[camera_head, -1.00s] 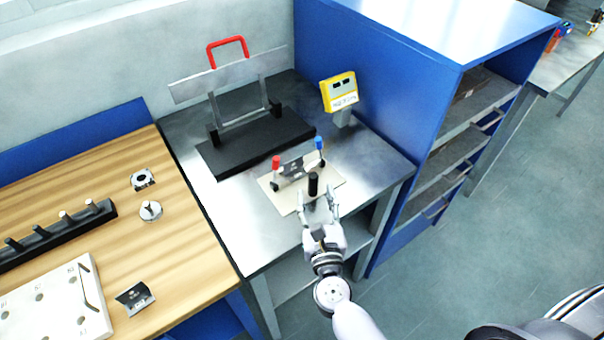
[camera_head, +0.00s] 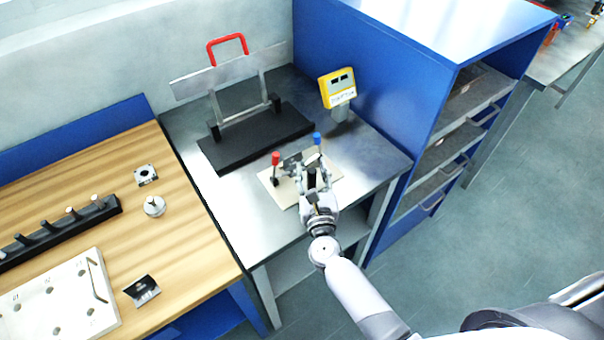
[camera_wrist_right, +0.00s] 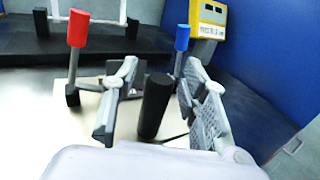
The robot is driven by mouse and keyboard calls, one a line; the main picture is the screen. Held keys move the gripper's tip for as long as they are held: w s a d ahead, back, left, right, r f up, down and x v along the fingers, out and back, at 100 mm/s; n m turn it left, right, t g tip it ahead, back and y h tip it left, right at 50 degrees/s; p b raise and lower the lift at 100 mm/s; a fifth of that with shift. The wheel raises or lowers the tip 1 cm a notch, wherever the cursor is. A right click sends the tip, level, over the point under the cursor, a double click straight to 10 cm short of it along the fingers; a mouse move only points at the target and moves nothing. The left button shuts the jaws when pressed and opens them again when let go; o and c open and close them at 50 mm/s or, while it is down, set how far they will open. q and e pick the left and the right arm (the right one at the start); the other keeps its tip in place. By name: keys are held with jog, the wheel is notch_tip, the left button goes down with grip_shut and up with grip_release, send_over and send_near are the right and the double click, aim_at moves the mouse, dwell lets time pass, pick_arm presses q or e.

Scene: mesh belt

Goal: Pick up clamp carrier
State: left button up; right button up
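The clamp carrier is a pale flat plate (camera_head: 283,197) on the metal table. It bears a red-topped clamp (camera_head: 276,159), a blue-topped clamp (camera_head: 317,139) and an upright black handle (camera_wrist_right: 154,106). My right gripper (camera_head: 312,173) is over the plate's near side. In the right wrist view its two fingers (camera_wrist_right: 153,95) are spread on either side of the black handle, with gaps visible. The red and blue clamp tops stand beyond the fingers. In the head view the gripper largely hides the handle. My left gripper is not in view.
A black base with a metal frame and red handle (camera_head: 227,38) stands behind the carrier. A yellow display box (camera_head: 338,89) stands back right, beside a blue shelf unit (camera_head: 385,75). A wooden bench (camera_head: 185,235) with parts lies left.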

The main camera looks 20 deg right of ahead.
grip_shut()
dwell(0.8)
jog(key=shift+w+r, duration=0.15)
